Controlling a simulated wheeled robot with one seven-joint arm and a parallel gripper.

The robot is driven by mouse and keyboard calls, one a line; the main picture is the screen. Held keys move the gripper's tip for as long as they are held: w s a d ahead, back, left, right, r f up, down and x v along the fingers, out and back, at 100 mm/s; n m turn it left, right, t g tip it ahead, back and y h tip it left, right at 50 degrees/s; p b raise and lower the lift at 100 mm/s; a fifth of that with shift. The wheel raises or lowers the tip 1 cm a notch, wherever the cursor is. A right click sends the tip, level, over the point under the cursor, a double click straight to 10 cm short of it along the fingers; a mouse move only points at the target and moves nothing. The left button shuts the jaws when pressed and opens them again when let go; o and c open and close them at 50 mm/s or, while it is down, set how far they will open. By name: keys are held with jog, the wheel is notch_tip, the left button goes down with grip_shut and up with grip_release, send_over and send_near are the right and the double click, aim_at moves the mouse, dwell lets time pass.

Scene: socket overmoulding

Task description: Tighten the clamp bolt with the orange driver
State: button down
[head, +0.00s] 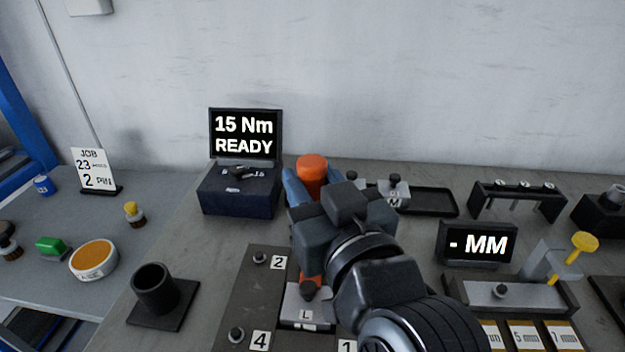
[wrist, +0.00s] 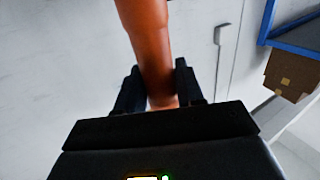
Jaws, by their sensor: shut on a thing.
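The orange driver (head: 312,170) is held between the two fingers of my gripper (head: 311,188), its rounded orange top standing above them. In the wrist view the orange driver (wrist: 152,50) runs between the dark fingers of my gripper (wrist: 160,90). The dark clamp plate (head: 245,300) lies in front with bolts at its numbered corners, bolt 2 (head: 260,257) and bolt 4 (head: 236,334). A block marked L (head: 305,318) sits on the plate. My arm hides the plate's right part, and I cannot see the driver's tip clearly.
A torque box with a screen (head: 245,135) reading "15 Nm READY" stands behind left. A black cup (head: 153,285) stands left of the plate. A display reading "- MM" (head: 477,243), a gauge with a yellow knob (head: 583,242) and a rack (head: 517,197) are at right.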

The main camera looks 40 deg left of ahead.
jog(key=shift+f+b, duration=0.3)
jog(key=shift+f, duration=0.3)
dwell(1.4)
jog(key=shift+r, duration=0.15)
